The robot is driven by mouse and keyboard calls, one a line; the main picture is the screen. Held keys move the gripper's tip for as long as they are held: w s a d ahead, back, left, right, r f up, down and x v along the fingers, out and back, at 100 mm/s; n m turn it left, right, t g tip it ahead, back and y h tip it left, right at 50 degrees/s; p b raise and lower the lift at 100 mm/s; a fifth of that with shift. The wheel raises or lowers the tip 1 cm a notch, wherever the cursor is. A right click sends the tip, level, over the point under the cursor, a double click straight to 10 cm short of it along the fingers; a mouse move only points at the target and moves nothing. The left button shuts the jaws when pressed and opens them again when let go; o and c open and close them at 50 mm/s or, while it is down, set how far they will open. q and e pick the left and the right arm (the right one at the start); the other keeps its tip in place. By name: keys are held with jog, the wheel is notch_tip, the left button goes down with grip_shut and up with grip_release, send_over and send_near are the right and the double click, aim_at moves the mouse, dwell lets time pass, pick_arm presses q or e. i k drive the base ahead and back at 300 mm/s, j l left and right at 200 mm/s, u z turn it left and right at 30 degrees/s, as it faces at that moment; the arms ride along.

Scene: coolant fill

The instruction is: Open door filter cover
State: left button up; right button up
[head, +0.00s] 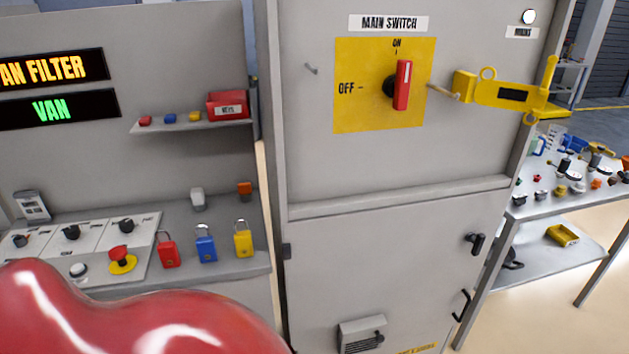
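The grey cabinet has a lower door (400,265) that looks shut in its frame. Low on this door is a small grey louvred filter cover (361,336) with a dark knob or latch at its right side. It looks closed against the door, and its bottom is cut off by the picture edge. A black door handle (475,243) sits higher at the door's right side, with a dark curved pull (461,305) below it. Neither of my grippers is in view.
Above is the main switch (402,85), its red handle upright at ON. A yellow fixture (500,94) juts out at the right. Padlocks (205,243) stand on the left ledge. A cluttered table (567,200) stands right. A glossy red shape blocks the lower left.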

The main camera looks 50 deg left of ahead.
aim_at(360, 329)
jog(key=u, duration=1.15)
jog(key=i+z, duration=0.15)
